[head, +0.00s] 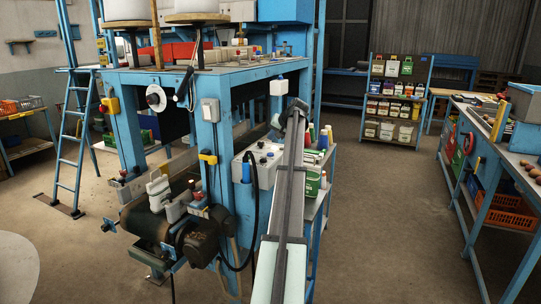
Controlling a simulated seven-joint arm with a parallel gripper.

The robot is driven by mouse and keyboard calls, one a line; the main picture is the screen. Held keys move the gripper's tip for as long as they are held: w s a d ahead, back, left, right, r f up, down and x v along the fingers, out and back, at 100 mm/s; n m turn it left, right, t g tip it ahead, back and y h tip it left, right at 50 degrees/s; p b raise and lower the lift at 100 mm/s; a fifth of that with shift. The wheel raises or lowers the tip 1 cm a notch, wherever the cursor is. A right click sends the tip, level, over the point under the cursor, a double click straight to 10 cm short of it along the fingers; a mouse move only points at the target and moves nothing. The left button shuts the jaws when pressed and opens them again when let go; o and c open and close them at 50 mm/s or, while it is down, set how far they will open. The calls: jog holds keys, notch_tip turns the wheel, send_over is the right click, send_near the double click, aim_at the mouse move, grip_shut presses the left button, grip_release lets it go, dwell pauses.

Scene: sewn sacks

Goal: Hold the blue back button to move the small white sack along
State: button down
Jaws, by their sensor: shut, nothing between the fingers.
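My arm runs from the bottom edge up the middle of the head view. The control box has several dark knobs. I cannot pick out the blue back button with certainty. A small white shape (158,188) stands by the dark belt (150,222) at lower left; I cannot tell whether it is the small white sack or part of the machine.
A blue frame (212,150) carries the machinery. A side table with bottles (322,140) stands partly behind my arm. A blue ladder (80,130) is at left, a stocked shelf (397,100) at back right, a workbench (500,145) at right. The floor (380,220) between is clear.

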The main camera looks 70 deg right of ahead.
aim_at(272, 154)
jog(key=shift+f, duration=2.35)
jog(key=shift+f, duration=0.2)
jog(key=shift+f, duration=0.2)
